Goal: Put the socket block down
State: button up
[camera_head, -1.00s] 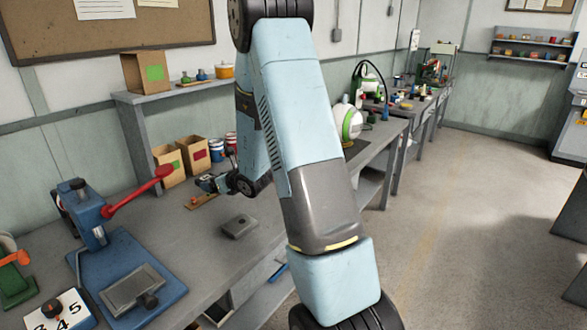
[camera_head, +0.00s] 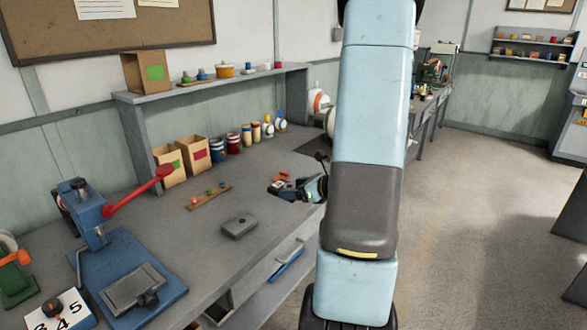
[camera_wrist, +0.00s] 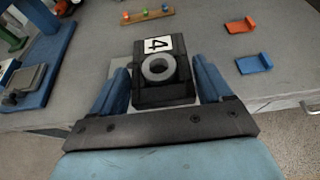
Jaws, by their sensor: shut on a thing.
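The socket block (camera_wrist: 148,92) is a dark block with a grey ring and a white label reading 4. In the wrist view it sits between the blue fingers of my gripper (camera_wrist: 162,84), which is shut on it. In the head view my gripper (camera_head: 289,189) is over the right part of the grey bench (camera_head: 215,265), near its front edge. The block looks small and dark there. I cannot tell whether its underside touches the bench.
A blue press with a red lever (camera_head: 138,191) stands at the left. A grey block (camera_head: 239,226) and a wooden strip with coloured pegs (camera_head: 208,197) lie mid-bench. Orange (camera_wrist: 240,25) and blue (camera_wrist: 254,63) brackets lie right of the gripper. Paper bags and cans stand at the back.

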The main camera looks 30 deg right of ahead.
jog(key=shift+w+d+f, duration=0.1)
jog(key=shift+w+f, duration=0.05)
jog(key=shift+f, duration=0.1)
jog(key=w+f, duration=0.1)
jog(key=w, duration=0.1)
jog(key=w+f, duration=0.1)
jog(key=w, duration=0.2)
jog(key=w+f, duration=0.1)
jog(key=w, duration=0.2)
jog(key=shift+w+d+f, duration=0.1)
jog(key=shift+f, duration=0.2)
send_over(277, 209)
notch_tip(277, 209, down, 5)
jog(key=shift+f, duration=0.4)
notch_tip(277, 209, down, 3)
jog(key=shift+w+f, duration=0.1)
jog(key=shift+w, duration=0.05)
jog(key=o, duration=1)
